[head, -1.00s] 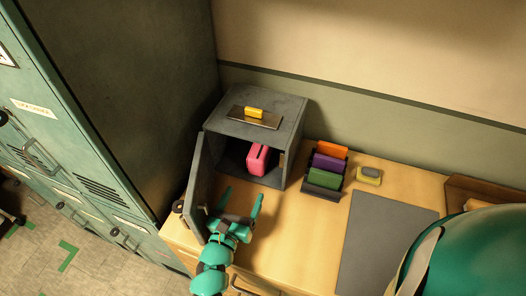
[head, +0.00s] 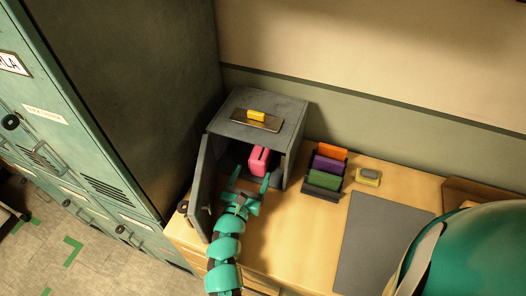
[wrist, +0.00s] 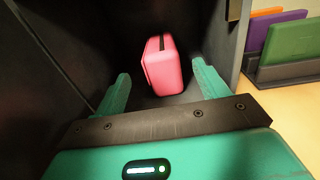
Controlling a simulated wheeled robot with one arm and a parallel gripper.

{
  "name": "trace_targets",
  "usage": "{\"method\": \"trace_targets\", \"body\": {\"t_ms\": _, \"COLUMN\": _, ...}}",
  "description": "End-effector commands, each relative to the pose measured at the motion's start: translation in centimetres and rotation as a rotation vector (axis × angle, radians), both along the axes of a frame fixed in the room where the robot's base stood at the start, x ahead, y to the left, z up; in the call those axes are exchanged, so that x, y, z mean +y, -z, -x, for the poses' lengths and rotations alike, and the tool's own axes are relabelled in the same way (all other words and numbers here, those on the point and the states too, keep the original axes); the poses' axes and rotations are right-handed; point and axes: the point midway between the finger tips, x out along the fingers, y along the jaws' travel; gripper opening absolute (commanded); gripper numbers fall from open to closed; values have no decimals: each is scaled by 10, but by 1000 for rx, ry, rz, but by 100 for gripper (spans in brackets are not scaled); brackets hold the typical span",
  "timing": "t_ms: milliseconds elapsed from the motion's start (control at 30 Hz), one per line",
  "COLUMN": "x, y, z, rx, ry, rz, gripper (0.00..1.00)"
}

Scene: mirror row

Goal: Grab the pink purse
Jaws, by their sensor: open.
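The pink purse (head: 259,160) stands upright inside a dark grey box (head: 225,128) whose front door (head: 202,190) hangs open to the left. In the wrist view the purse (wrist: 162,66) shows a dark strip along its top and sits beyond the fingertips, roughly midway between them. My gripper (head: 251,181) is at the box's opening, its fingers spread and empty, pointing at the purse. In the wrist view my gripper (wrist: 163,88) has its two teal fingers apart, with a gap to the purse. The purse's far side is hidden.
A yellow block (head: 256,115) lies on a plate on top of the box. To the right, a dark rack (head: 319,193) holds orange, purple and green items. A yellow-and-grey item (head: 367,177) and a grey mat (head: 385,240) lie further right. Green lockers (head: 90,150) stand left.

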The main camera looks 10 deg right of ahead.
Motion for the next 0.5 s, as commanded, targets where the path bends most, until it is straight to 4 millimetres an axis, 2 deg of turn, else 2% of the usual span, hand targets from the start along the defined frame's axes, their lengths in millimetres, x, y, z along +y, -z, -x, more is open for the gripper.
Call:
{"method": "trace_targets", "body": {"t_ms": 300, "x": -21, "y": -2, "z": -33, "rx": 0, "ry": 1, "rz": 2, "gripper": 73}}
{"method": "trace_targets", "body": {"t_ms": 500, "x": -25, "y": -1, "z": -41, "rx": 1, "ry": 0, "rz": 2, "gripper": 73}}
